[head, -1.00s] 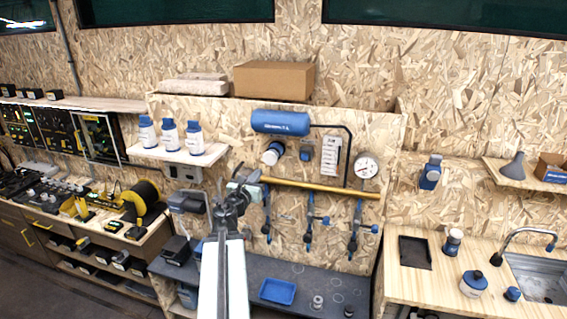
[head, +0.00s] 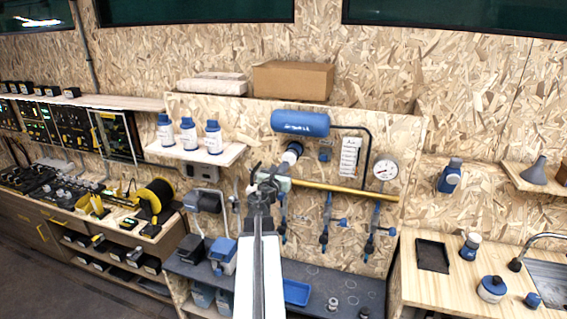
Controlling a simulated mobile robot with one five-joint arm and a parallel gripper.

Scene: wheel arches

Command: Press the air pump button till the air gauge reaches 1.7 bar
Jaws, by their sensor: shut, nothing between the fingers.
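The round white air gauge (head: 386,168) is on the OSB panel, right of the blue air tank (head: 300,123). Its needle is too small to read. Under the tank are a blue-and-white cylindrical fitting (head: 291,153) and a small blue box (head: 324,154). I cannot tell which of them, if either, is the pump button. My gripper (head: 265,176) is shut and empty. In the picture it is just below and left of the cylindrical fitting, by the left end of the brass pipe (head: 335,190). Whether it touches anything is not clear.
A shelf (head: 195,152) with three white bottles is left of my gripper. Blue-handled valves (head: 325,225) hang below the brass pipe. A dark bench (head: 345,284) with a blue tray (head: 297,292) is below. A wooden counter (head: 445,285) with a sink is at the right.

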